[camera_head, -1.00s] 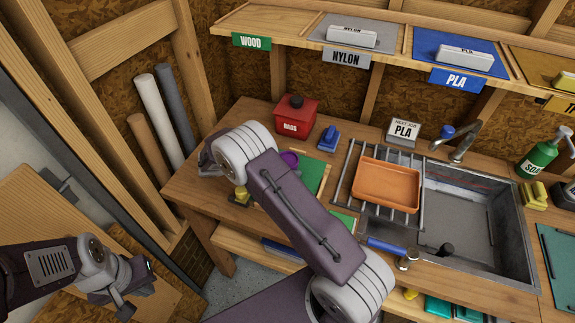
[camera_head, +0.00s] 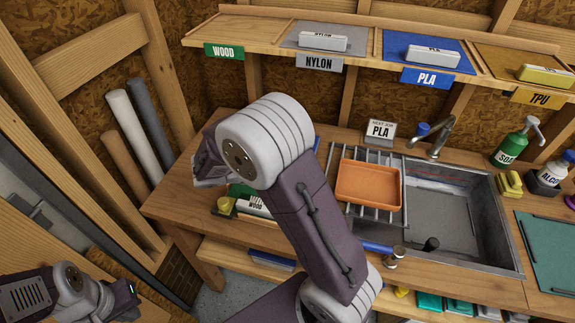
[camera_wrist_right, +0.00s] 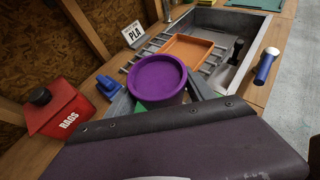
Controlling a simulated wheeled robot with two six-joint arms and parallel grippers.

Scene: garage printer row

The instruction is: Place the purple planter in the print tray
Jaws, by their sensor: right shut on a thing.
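The purple planter (camera_wrist_right: 158,82) is round, with an open dark purple top, and shows in the right wrist view. My right gripper (camera_wrist_right: 162,100) is shut on it, with a grey finger on either side. In the head view the planter is hidden behind my right arm, and the fingertips there are hidden too. The orange print tray (camera_head: 368,183) lies flat and empty on a metal rack; it also shows beyond the planter in the right wrist view (camera_wrist_right: 188,47). My left gripper (camera_head: 122,302) hangs at the lower left, away from the bench; its opening is unclear.
The rack (camera_head: 396,212) spans the left part of the sink (camera_head: 450,215). A tap (camera_head: 440,135) and a "PLA" sign (camera_head: 381,131) stand behind. A red rags can (camera_wrist_right: 58,110) and a blue object (camera_wrist_right: 108,87) stand left of the planter. A blue-handled tool (camera_head: 378,248) lies at the front.

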